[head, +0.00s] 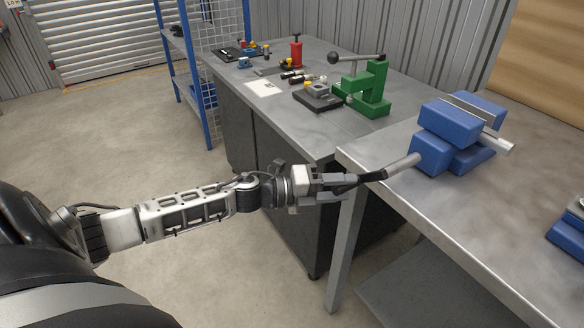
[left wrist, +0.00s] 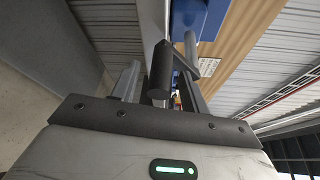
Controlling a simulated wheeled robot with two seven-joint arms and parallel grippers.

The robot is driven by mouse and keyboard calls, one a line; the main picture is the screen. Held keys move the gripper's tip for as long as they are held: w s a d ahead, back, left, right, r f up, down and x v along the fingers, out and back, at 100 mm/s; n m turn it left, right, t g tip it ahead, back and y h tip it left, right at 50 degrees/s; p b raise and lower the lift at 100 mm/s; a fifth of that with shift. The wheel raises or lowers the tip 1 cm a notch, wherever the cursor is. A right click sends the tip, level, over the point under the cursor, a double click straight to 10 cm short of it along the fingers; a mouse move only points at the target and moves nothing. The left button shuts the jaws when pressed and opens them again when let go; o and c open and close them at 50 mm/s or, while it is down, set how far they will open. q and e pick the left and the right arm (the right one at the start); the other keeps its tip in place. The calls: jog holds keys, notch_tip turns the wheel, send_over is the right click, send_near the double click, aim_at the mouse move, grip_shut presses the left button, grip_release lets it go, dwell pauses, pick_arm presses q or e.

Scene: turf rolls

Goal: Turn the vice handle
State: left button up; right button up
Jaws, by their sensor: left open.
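The blue vice (head: 447,133) stands on the right-hand bench near its left edge, and a blue part of it (left wrist: 198,14) shows at the top of the left wrist view. A grey shaft (head: 402,164) sticks out of the vice toward my arm. The dark grip of the vice handle (left wrist: 161,70) points toward my left gripper, with a short grey arm beside it. My left gripper (head: 350,180) is open, its fingers on either side of the grip in the left wrist view. I cannot tell whether they touch it. My right gripper is out of view.
A green press (head: 371,90) and a red tool (head: 296,51) stand on the back bench (head: 350,126). Another blue object (head: 567,238) is at the right edge.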

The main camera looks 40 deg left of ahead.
pick_arm(q)
jog(key=v, duration=1.5)
jog(key=shift+s+a+b, duration=0.2)
jog(key=shift+b, duration=0.1)
jog(key=s+d+f+n+g+y, duration=0.1)
jog(key=s+d+f+n+y, duration=0.3)
jog(key=d+f+n, duration=0.4)
jog(key=s+d+f+n+g+y, duration=0.1)
jog(key=s+d+f+n+y, duration=0.3)
jog(key=n, duration=1.4)
jog(key=d+f, duration=0.4)
jog(key=d, duration=0.4)
jog(key=shift+s+f, duration=0.35)
jog(key=shift+s, duration=0.05)
jog(key=shift+c, duration=1)
jog(key=shift+d, duration=0.2)
